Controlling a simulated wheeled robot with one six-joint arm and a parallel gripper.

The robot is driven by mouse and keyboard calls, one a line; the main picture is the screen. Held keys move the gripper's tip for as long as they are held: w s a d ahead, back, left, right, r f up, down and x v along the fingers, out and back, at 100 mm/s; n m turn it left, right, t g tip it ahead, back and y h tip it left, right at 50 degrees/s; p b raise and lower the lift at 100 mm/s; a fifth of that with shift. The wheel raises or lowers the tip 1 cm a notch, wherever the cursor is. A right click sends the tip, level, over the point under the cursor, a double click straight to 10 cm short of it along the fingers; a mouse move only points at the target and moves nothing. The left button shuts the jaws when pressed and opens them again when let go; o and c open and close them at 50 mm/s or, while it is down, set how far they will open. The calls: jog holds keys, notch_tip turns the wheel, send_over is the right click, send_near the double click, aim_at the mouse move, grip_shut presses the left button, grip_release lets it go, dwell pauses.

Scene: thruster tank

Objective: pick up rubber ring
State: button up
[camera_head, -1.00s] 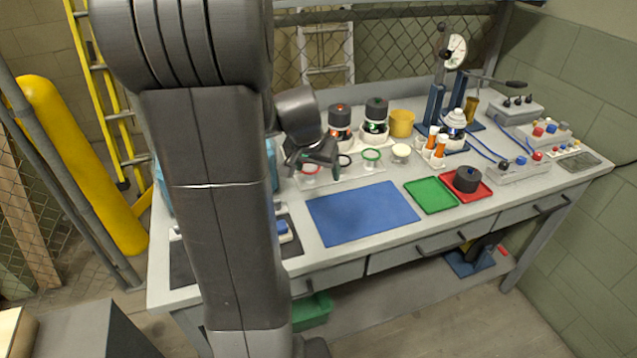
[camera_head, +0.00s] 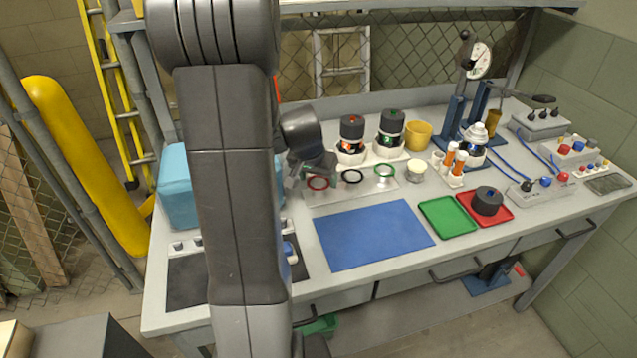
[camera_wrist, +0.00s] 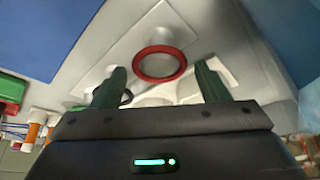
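My gripper (camera_head: 303,172) is just above and left of the red ring in the head view. In the wrist view my gripper (camera_wrist: 160,72) is open, and the red ring (camera_wrist: 159,79) shows in the gap between the fingertips, apart from both. Nothing is held.
A blue mat (camera_head: 372,235) lies in front of the plate. Behind it stand two dark-topped canisters (camera_head: 351,135) and a yellow cup (camera_head: 418,136). A green tray (camera_head: 447,217) and a red tray (camera_head: 511,214) are to the right. A light-blue box (camera_head: 178,190) is at the left.

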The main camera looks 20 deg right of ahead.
jog(key=c, duration=0.7)
jog(key=shift+c, duration=0.2)
